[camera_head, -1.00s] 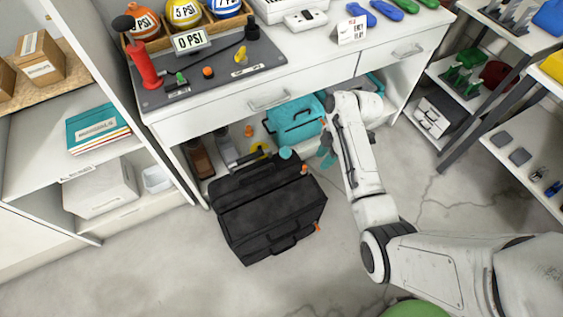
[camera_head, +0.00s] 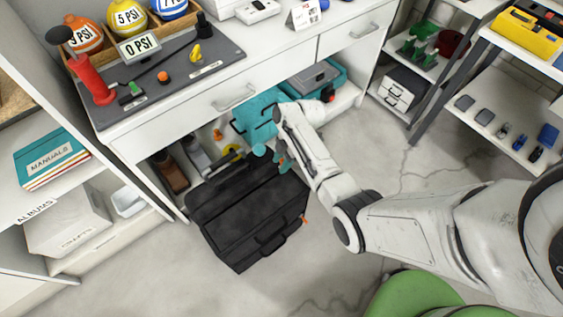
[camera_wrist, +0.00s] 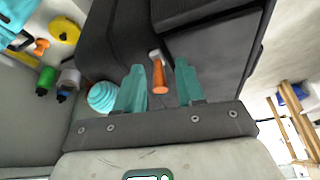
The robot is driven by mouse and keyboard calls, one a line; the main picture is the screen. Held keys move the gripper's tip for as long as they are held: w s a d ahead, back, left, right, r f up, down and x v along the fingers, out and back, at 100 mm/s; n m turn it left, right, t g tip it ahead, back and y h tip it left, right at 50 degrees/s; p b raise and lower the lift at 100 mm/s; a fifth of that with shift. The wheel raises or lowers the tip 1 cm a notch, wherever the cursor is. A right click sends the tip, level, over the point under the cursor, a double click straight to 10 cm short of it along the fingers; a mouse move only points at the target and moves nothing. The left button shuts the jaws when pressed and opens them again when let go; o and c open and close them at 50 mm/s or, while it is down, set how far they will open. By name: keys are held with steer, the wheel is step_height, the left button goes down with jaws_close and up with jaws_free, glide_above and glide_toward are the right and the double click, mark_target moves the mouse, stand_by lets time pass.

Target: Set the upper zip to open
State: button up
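A black bag (camera_head: 262,215) lies on the floor in front of the bench; it fills much of the wrist view (camera_wrist: 215,55). A second orange pull (camera_head: 305,220) shows lower on the bag's right side. My gripper (camera_wrist: 160,68) has two teal fingers, apart, with the upper pull between them in the picture. Contact cannot be told. In the head view the gripper (camera_head: 282,160) is at the bag's upper right corner.
A teal bag (camera_head: 256,112) and a teal ball (camera_head: 259,150) are close behind the black bag; the ball is also beside the left finger (camera_wrist: 103,96). Bottles (camera_head: 195,153) stand under the bench. The drawer fronts (camera_head: 230,98) are above. Floor is clear to the front left.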

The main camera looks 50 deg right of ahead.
steer(key=shift+f, duration=0.1)
steer(key=shift+c, duration=0.2)
jaws_close()
stand_by(0.5)
